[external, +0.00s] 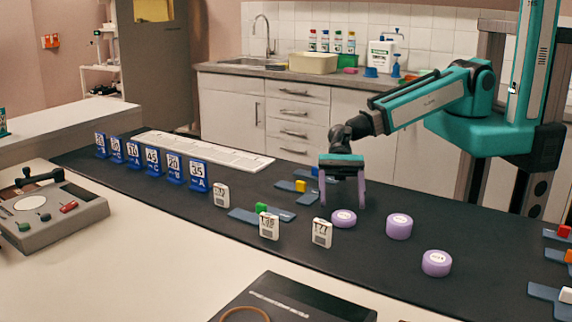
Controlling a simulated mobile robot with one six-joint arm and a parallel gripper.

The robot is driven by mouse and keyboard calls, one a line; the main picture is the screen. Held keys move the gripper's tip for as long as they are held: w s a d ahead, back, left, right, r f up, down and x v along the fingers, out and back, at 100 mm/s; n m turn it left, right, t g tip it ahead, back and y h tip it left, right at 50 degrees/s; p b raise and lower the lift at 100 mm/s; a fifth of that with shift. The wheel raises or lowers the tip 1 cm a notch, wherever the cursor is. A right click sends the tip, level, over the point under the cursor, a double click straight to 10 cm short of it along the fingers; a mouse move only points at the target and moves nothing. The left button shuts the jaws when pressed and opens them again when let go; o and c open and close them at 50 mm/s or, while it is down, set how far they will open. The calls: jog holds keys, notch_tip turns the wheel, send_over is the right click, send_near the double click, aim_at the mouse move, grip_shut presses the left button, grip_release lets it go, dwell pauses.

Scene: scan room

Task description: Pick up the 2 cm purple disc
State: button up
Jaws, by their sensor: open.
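Three purple discs with white round labels lie on the black mat (300,240). The thinnest purple disc (343,219) is the leftmost. A taller purple disc (399,228) stands to its right, and another purple disc (436,265) lies nearer the camera. The label print is too small to read, so I cannot confirm which is 2 cm. My gripper (343,204) is open and empty, pointing down, with lilac fingers apart. In the picture its fingertips are just above and to either side of the thinnest disc. I cannot tell the exact gap in depth.
White numbered blocks (322,233) and slate-blue holders with green (261,208) and yellow (300,186) pieces lie left of the discs. A row of blue number cards (174,167) stands further left. More holders (546,292) line the right edge. Mat between the two right discs is clear.

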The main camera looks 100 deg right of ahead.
aim_at(344, 214)
jog(key=shift+p+x, duration=0.7)
jog(key=shift+x, duration=1.45)
jog(key=shift+s+r, duration=0.1)
jog(key=shift+s, duration=0.05)
jog(key=shift+c, duration=0.3)
jog(key=c, duration=1.1)
